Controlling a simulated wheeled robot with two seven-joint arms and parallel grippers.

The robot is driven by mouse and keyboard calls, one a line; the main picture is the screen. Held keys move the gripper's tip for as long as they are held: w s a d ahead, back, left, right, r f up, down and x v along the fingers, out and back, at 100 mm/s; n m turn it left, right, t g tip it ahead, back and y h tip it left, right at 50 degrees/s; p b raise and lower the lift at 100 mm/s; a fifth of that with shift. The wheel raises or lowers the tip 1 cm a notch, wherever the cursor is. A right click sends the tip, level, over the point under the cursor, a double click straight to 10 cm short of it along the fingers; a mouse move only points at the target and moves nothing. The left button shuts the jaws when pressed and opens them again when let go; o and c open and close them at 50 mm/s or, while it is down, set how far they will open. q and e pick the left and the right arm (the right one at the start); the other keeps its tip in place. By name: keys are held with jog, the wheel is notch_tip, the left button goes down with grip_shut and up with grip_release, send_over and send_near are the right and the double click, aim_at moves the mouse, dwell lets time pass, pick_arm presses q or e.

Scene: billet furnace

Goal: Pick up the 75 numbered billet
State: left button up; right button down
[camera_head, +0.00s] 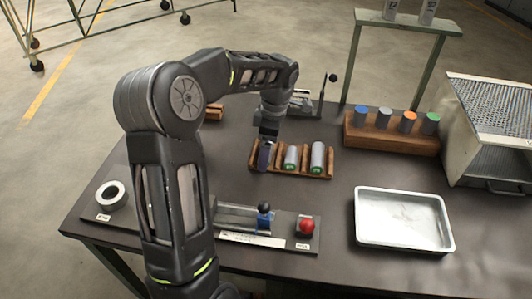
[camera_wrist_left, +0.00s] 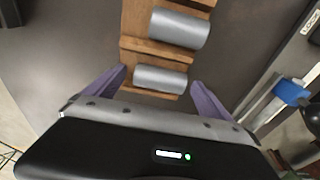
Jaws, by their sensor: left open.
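A wooden rack (camera_head: 262,170) on the dark table holds a shorter grey billet (camera_head: 291,157) and a longer grey billet (camera_head: 318,157), both with green marks on their near ends. Their numbers are too small to read. My left gripper (camera_head: 265,156) is open and empty at the rack's left end. In the left wrist view, the shorter billet (camera_wrist_left: 160,78) lies just ahead of the purple fingers, roughly centred between them, and the longer billet (camera_wrist_left: 180,29) lies farther off. The rack's leftmost part is partly hidden by the gripper. My right gripper is not in view.
Behind right, a wooden block (camera_head: 390,142) holds several colour-topped cylinders. A metal tray (camera_head: 402,220) lies at the right front. A fixture with a red knob (camera_head: 306,227) is in front of the rack, and a ring (camera_head: 111,195) lies at left. A perforated metal box (camera_head: 490,130) stands at far right.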

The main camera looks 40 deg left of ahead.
pick_arm(q)
jog(key=shift+c, duration=0.3)
jog(key=shift+r, duration=0.1)
grip_shut()
dwell(0.9)
